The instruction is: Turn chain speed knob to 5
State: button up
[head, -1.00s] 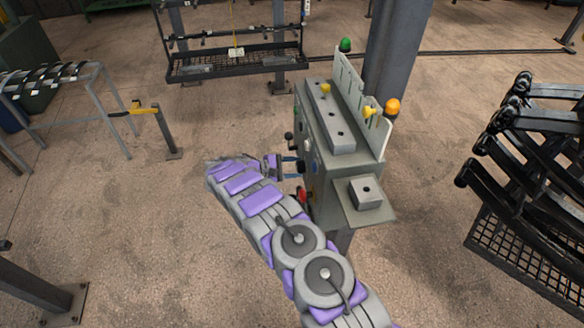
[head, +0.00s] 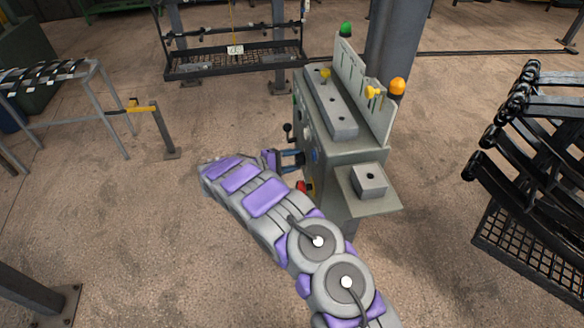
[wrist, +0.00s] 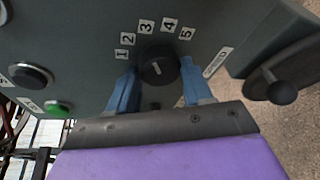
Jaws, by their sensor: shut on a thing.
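The chain speed knob (wrist: 160,68) is a round black dial on the grey panel of the control console (head: 345,160). Labels 1 to 5 arc above it in the wrist view, with the 5 label (wrist: 186,33) at the right end. My gripper (wrist: 158,85) has its two blue fingers on either side of the knob, shut on it. I cannot clearly read which number the knob points to. In the head view my gripper (head: 292,160) reaches the console's left face, and the knob is hidden there.
A black ball-ended lever (wrist: 283,92) sits right of the knob. A green button (wrist: 57,108) and a black button (wrist: 32,75) are at left. A red knob (head: 301,186) is low on the console. A rack of black parts (head: 530,150) stands at right.

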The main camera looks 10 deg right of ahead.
jog(key=shift+s+f+m+t+h+b, duration=0.1)
jog(key=shift+f+m+t+h+b, duration=0.3)
jog(key=shift+m+b, duration=1.55)
jog(key=shift+m+t+h+b, duration=0.15)
jog(key=shift+m+h+b, duration=0.6)
jog(key=shift+m+b, duration=1.25)
jog(key=shift+s+f+m+t+h+b, duration=0.1)
jog(key=shift+f+m+t+h+b, duration=0.3)
jog(key=shift+m+b, duration=1.55)
jog(key=shift+r+h, duration=0.25)
jog(key=o, duration=0.6)
jog(key=shift+w, duration=0.1)
jog(key=o, duration=0.3)
jog(key=shift+w+a, duration=0.1)
jog(key=shift+w, duration=0.05)
jog(key=shift+o, duration=0.7)
jog(key=shift+r, duration=0.1)
